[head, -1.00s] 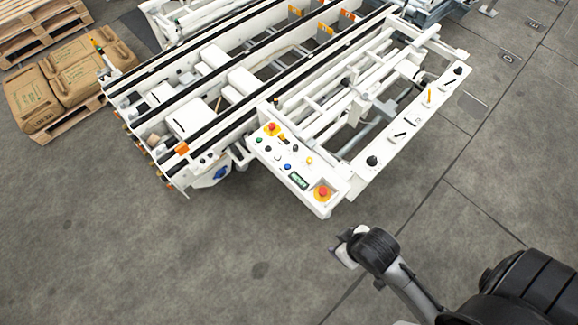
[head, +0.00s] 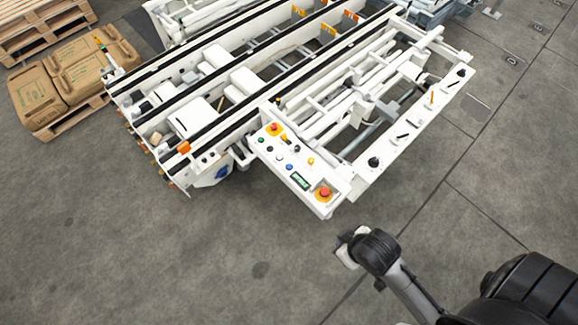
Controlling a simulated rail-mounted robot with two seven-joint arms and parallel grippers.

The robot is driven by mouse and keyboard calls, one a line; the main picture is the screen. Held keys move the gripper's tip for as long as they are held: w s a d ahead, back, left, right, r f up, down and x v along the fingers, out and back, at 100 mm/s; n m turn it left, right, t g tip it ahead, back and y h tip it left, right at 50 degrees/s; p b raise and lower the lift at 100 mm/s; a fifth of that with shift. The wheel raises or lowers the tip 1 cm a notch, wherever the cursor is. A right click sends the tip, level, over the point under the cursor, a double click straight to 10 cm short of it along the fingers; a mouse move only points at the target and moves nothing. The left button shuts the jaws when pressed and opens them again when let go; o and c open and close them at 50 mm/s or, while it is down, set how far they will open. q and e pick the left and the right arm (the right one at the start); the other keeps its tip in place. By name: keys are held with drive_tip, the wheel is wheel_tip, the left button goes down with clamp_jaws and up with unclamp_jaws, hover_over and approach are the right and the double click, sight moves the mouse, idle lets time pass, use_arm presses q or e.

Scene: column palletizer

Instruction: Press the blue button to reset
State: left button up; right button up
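The small blue button (head: 290,167) is on the white control panel (head: 268,152) at the near end of the machine in the head view. A green button, a white button and black buttons sit around it, with a small green display (head: 300,181) just below. My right gripper (head: 345,249) is below and to the right of the panel, clear of it and apart from the blue button. Its fingertips are small and partly hidden, so I cannot tell whether it is open. My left gripper is not in view.
Red stop buttons on yellow bases sit at the panel's upper end (head: 274,128) and lower end (head: 324,193). A white rail (head: 410,135) with black knobs runs up to the right. Brown sacks (head: 72,80) lie on a pallet at left. The grey floor in front is clear.

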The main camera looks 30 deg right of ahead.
clamp_jaws()
idle(0.4)
idle(0.6)
